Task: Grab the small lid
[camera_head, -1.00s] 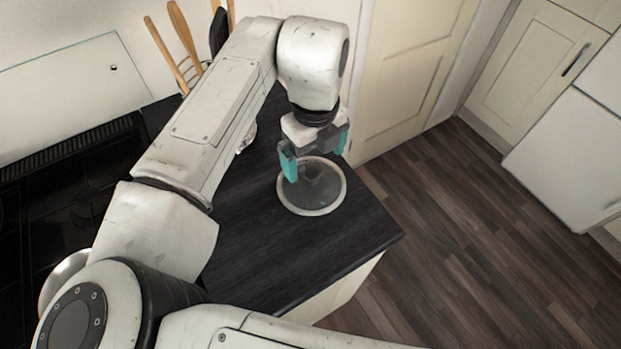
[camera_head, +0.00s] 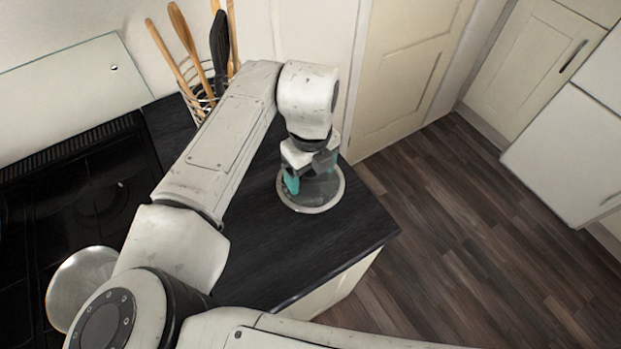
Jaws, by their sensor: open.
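The small lid (camera_head: 325,203) is a round glass disc with a pale rim. It lies flat on the black counter (camera_head: 262,247) near its right edge. My gripper (camera_head: 309,181) points down over the lid and is open, with teal fingertips. The left fingertip shows in front of the lid's left part; the other looks partly behind or through the glass. The middle of the lid and any knob are hidden by the gripper. I cannot tell whether the fingers touch the lid.
A wire holder (camera_head: 203,100) with wooden utensils and a black one stands at the back of the counter. A black hob (camera_head: 75,200) is on the left, with a shiny metal round item (camera_head: 75,285) partly behind my arm. The counter in front of the lid is clear.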

